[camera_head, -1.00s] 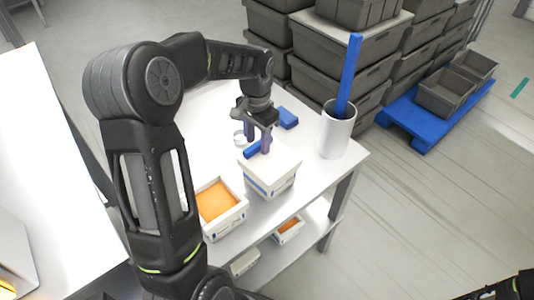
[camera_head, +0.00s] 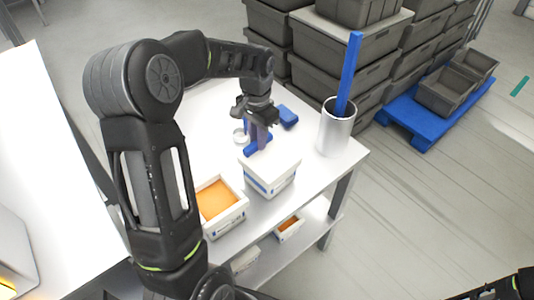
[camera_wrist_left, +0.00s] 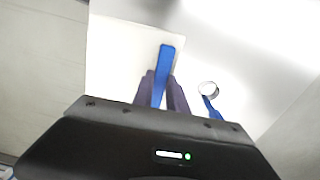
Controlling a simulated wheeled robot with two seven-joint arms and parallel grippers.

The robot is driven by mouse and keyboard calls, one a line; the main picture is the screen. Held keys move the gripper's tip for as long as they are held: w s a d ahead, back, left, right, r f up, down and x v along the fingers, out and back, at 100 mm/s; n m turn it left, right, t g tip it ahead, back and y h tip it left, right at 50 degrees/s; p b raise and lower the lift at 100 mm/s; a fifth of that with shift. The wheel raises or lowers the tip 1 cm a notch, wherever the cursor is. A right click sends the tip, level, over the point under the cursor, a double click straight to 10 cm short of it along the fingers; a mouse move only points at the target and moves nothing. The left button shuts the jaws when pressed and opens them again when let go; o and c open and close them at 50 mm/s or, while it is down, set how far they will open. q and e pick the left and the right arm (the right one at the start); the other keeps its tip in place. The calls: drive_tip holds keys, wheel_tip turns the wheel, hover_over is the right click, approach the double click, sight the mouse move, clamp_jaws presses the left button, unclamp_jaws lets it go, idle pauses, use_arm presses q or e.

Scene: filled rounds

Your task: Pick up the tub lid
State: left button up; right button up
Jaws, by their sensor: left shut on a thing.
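The white tub lid (camera_head: 280,160) lies on a white tub (camera_head: 268,187) with a blue band, near the table's front right edge. A blue bar-shaped handle (camera_head: 252,149) stands on the lid. My left gripper (camera_head: 259,143) is over the lid with its fingers shut on this handle. In the left wrist view the blue handle (camera_wrist_left: 165,65) runs between the two dark fingers, with the white lid (camera_wrist_left: 120,50) under it. I see no gap between lid and tub. Only a dark part of my right arm shows, at the lower right; its gripper does not.
An open tub (camera_head: 238,211) with orange filling stands beside the lidded tub. A grey-white cylinder (camera_head: 334,135) with a tall blue stick stands at right. A blue block (camera_head: 288,117) and a small round white item (camera_head: 239,136) lie behind. Grey crates (camera_head: 350,48) stand beyond the table.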

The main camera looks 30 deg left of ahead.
use_arm(q)
clamp_jaws()
wheel_tip(320, 180, up, 10)
drive_tip(key=b, duration=0.1)
idle(0.6)
idle(0.5)
drive_tip(key=shift+r+p, duration=2.1)
drive_tip(key=shift+r, duration=0.45)
